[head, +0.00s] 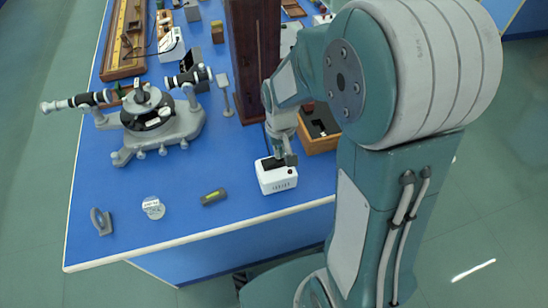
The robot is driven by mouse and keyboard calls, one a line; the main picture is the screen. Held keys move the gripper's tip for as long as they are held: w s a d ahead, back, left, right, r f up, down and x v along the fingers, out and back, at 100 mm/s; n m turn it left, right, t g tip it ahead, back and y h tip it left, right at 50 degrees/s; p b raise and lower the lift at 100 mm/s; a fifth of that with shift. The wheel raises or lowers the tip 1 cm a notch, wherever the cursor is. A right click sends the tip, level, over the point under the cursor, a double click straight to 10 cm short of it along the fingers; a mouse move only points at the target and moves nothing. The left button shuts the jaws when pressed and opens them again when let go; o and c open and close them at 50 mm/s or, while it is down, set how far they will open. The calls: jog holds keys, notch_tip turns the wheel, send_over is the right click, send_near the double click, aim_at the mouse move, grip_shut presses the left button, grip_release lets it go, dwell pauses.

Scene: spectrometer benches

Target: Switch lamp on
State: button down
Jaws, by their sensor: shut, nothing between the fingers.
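A small white box (277,182) with a dark top sits near the front edge of the blue bench. My gripper (283,160) points down at the top of this white box, with its fingers shut and empty. Whether the fingertips touch the box, I cannot tell. The gripper partly hides the box's top, so I cannot make out a switch or its position. A tall dark wooden housing (253,50) stands behind the gripper. No lit lamp shows, and I cannot tell which thing is the lamp.
A grey spectrometer (150,115) with black telescope tubes stands left on the blue bench (130,240). A glass disc (153,207), a grey stand (101,221) and a dark level (213,197) lie near the front. An open wooden box (318,142) stands right of my gripper.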

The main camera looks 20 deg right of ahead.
jog(key=shift+f, duration=0.55)
dwell(0.4)
jog(key=shift+r, duration=3.55)
jog(key=shift+s+r, duration=0.1)
jog(key=shift+r, duration=0.15)
jog(key=s+r+t, duration=0.5)
jog(key=s+r, duration=0.7)
jog(key=s, duration=0.2)
jog(key=shift+r+t, duration=0.3)
